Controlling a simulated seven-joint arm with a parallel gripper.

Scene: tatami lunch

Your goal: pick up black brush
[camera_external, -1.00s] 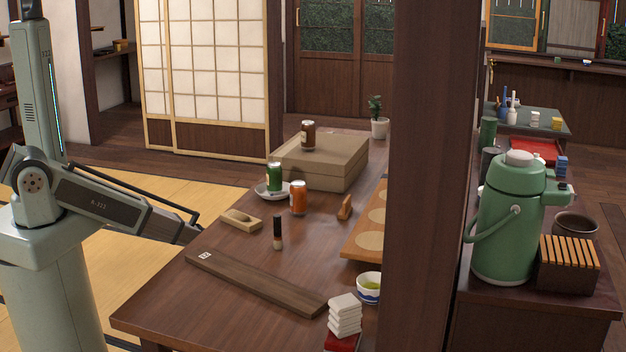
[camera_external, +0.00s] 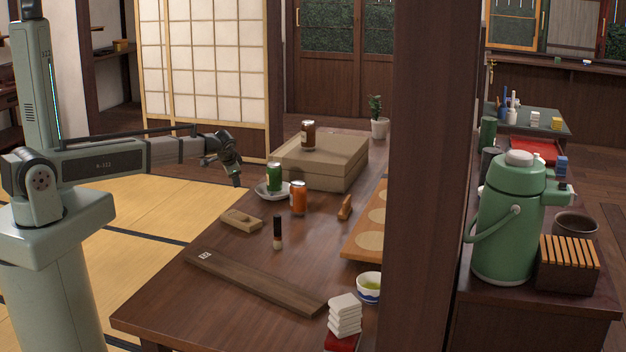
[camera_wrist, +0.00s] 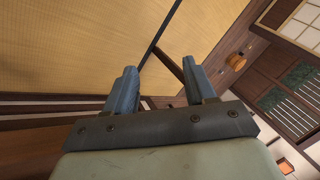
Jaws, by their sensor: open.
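The black brush (camera_external: 277,228) stands upright on the dark wooden table (camera_external: 225,258), with a black upper part and a pale lower end. My gripper (camera_external: 237,182) is above the table's far left edge, up and to the left of the brush, and apart from it. In the wrist view my gripper (camera_wrist: 157,85) shows two blue-grey fingers spread apart with nothing between them. The brush does not show in the wrist view.
Near the brush are a wooden block (camera_external: 241,219), an orange can (camera_external: 298,198), a green can (camera_external: 274,177) on a white dish and a long dark board (camera_external: 255,283). A large box (camera_external: 325,165) stands behind. A dark post (camera_external: 428,180) hides the table's right side.

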